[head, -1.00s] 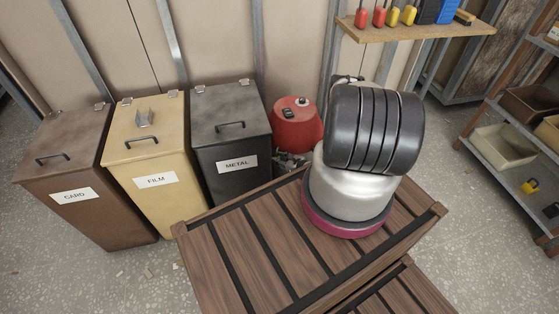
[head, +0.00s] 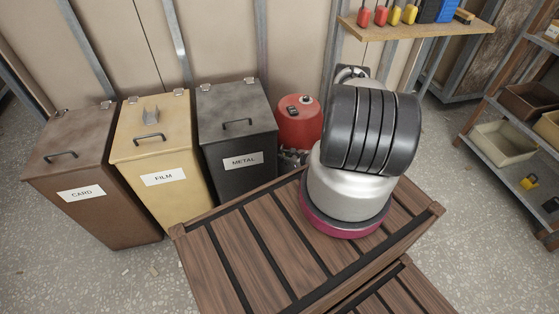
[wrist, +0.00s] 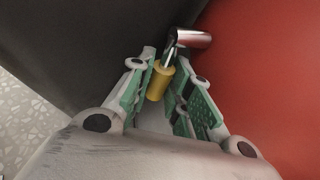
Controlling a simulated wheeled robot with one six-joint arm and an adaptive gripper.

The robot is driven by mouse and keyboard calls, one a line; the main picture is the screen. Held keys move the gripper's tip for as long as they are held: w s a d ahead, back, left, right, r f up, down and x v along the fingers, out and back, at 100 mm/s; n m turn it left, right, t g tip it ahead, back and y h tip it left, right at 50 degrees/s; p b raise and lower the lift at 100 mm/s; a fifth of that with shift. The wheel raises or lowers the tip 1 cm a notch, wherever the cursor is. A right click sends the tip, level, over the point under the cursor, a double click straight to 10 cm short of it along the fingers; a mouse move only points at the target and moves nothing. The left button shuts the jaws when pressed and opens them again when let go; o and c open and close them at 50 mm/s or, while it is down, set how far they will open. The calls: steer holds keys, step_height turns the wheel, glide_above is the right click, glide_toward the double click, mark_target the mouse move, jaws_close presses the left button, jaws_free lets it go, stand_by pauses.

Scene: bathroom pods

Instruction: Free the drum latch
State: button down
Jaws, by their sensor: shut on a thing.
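The red drum (head: 299,124) stands behind and right of the metal bin, with a dark fitting on its top. Its red side (wrist: 265,75) fills the right of the wrist view. My gripper (wrist: 162,70), with green-padded fingers, is shut on a yellow cylindrical grip (wrist: 159,83). A thin metal rod runs from the yellow grip up to a shiny, reddish-silver bar (wrist: 193,38) beside the drum. These look like parts of the latch, but how they fasten is unclear. In the head view my gripper (head: 293,158) shows only partly, low between bin and drum.
The black metal bin (head: 238,130) stands close on the left of my gripper. The yellow film bin (head: 160,150) and brown card bin (head: 80,185) stand further left. A tool shelf (head: 415,28) hangs above, and a rack with trays (head: 505,143) is at right.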

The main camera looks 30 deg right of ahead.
steer(key=shift+s+d+r+n+g+h, duration=0.3)
steer(key=shift+g+h, duration=0.3)
steer(key=shift+g, duration=0.15)
steer(key=shift+s+d+r+n+g+h, duration=0.2)
steer(key=shift+n+g+h, duration=0.1)
steer(key=shift+g+h, duration=0.4)
steer(key=c, duration=1.6)
jaws_free()
